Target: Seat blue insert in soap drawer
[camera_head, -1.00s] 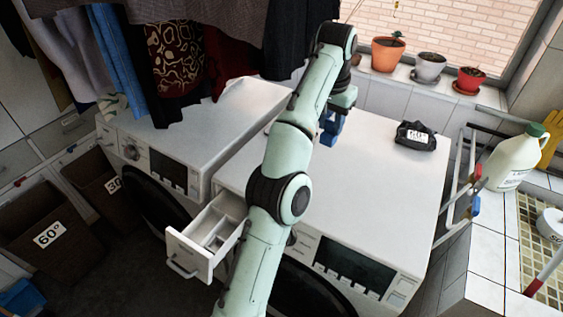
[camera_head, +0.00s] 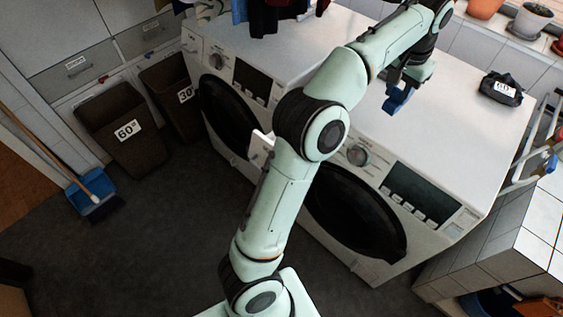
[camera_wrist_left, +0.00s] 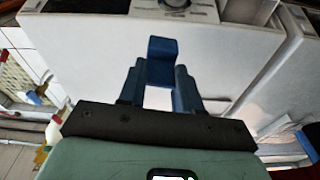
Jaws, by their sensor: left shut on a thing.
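The blue insert (camera_head: 397,101) is held by my left gripper (camera_head: 405,84) above the top of the right-hand washing machine. In the left wrist view the blue insert (camera_wrist_left: 162,62) sits between the fingertips of the left gripper (camera_wrist_left: 160,78), which is shut on it. The soap drawer (camera_head: 261,147) of that machine is pulled out. My left arm covers most of the drawer in the head view, so its inside is hidden. The insert is well apart from the drawer, up and to the right of it. My right gripper is not in view.
The right-hand washing machine (camera_head: 452,130) has a clear white top except for a black labelled pack (camera_head: 501,88) at its right. Another washing machine (camera_head: 290,48) stands to the left. Brown bins (camera_head: 122,130), a broom and a blue dustpan (camera_head: 92,190) stand left.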

